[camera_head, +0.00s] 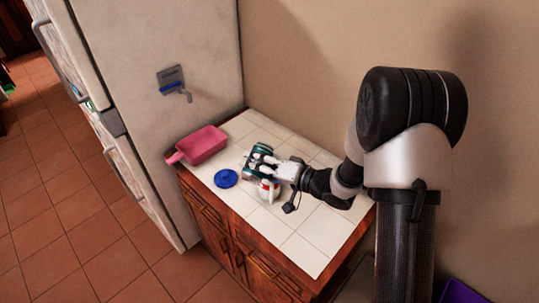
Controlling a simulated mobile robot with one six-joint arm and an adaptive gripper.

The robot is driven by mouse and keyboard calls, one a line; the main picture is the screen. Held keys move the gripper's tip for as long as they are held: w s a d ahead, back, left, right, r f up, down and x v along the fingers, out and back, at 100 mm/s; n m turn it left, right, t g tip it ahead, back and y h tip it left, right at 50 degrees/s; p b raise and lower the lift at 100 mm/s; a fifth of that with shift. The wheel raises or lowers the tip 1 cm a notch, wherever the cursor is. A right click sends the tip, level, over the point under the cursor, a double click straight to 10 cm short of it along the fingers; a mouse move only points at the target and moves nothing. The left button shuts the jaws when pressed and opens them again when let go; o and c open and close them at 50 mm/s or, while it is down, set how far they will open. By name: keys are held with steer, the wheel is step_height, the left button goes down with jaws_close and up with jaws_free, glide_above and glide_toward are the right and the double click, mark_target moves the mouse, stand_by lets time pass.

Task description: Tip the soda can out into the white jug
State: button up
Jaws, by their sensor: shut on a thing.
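My gripper (264,163) reaches in from the right, low over the white-tiled counter, and is shut on a small teal-and-dark thing with white parts. I take this to be the soda can (262,149). It looks tilted or lying over, but its opening is too small to make out. The white jug (265,194), a small white vessel with a red patch, stands on the counter just below the gripper in the picture. The gripper partly covers its upper side. I cannot tell whether can and jug touch, or whether anything is flowing.
A blue round dish or lid (225,178) lies left of the jug. A pink tray (203,143) with a handle is at the counter's back left, beside the fridge (165,60). The counter's front right (305,245) is clear. A wall stands behind the counter.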

steer(key=shift+f+m, duration=0.3)
steer(key=shift+m, duration=0.2)
steer(key=r+m+p, duration=0.1)
steer(key=p, duration=0.2)
steer(key=shift+w+d+r+g, duration=0.1)
steer(key=shift+w+g, duration=0.1)
steer(key=shift+g, duration=0.2)
steer(key=shift+w+d+p, duration=0.1)
steer(key=shift+p, duration=0.5)
steer(key=shift+w+m+p, duration=0.1)
steer(key=shift+m+p, duration=0.2)
steer(key=shift+p, duration=0.05)
steer(key=shift+f+p, duration=0.3)
steer(key=shift+p, duration=0.1)
steer(key=shift+f+m+g+y+p, duration=0.1)
steer(key=shift+m+g+y+p, duration=0.2)
steer(key=shift+m+g+p, duration=0.15)
steer(key=shift+w+d+r+m+g+p, duration=0.1)
steer(key=shift+r+m+g+p, duration=0.1)
steer(key=shift+m+p, duration=0.45)
steer(key=shift+w+r+m+g+p, duration=0.1)
steer(key=shift+r+m+p, duration=0.1)
steer(key=shift+p, duration=0.85)
steer(key=shift+w+d+f+m+y+p, duration=0.1)
steer(key=shift+f+m+y+p, duration=0.25)
steer(key=shift+m+p, duration=0.3)
steer(key=shift+w+r+m+g+p, duration=0.15)
steer(key=shift+r+m+g+p, duration=0.15)
steer(key=shift+m+g+p, duration=0.25)
